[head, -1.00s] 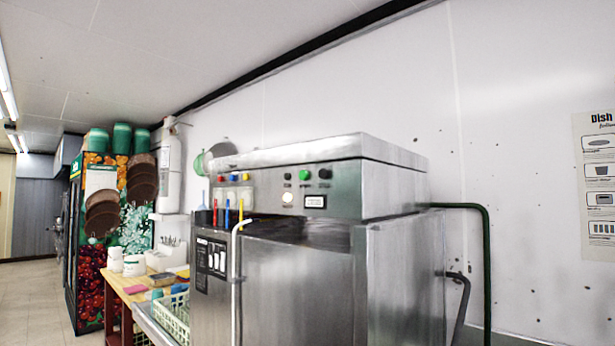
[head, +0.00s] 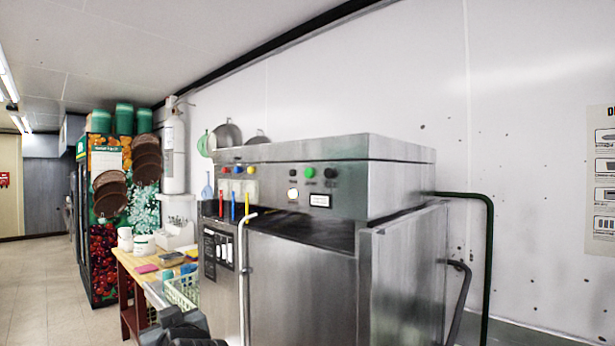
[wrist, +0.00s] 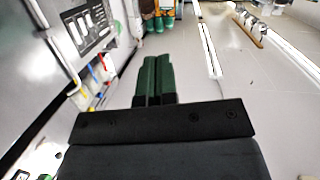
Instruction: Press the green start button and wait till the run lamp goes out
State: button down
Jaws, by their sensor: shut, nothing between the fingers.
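The green button cannot be made out in the wrist view.
A bent white pipe (head: 241,275) rises in front of the machine. A green-white basket (head: 184,291) and wooden table (head: 133,264) stand left of it. A dark green pipe (head: 489,255) runs at the right. The floor (head: 45,275) at left is clear.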

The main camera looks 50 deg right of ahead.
aim_at(309, 173)
jog(key=s+d+r+m+g+h+p, duration=0.1)
jog(key=s+d+r+m+h, duration=0.2)
jog(key=r, duration=0.6)
jog(key=s+d+r+m+g+h+p, duration=0.1)
jog(key=s+d+r+m+h+p, duration=0.1)
jog(key=d+r+h, duration=0.5)
jog(key=s+d+r+m+g+h+p, duration=0.2)
jog(key=s+d+r+m+h, duration=0.2)
jog(key=r+h, duration=0.5)
notch_tip(309, 173, up, 3)
jog(key=d+m, duration=0.1)
jog(key=m, duration=0.1)
jog(key=shift+s+d+f+m, duration=0.2)
jog(key=shift+s+d+m, duration=0.05)
jog(key=shift+s+m, duration=0.1)
jog(key=shift+s+d+b, duration=0.15)
jog(key=shift+d+b, duration=0.2)
jog(key=shift+d, duration=1.85)
jog(key=shift+s+d+b, duration=0.15)
jog(key=shift+d+b, duration=0.15)
jog(key=shift+d, duration=1.9)
jog(key=shift+d, duration=0.1)
jog(key=shift+d, duration=0.3)
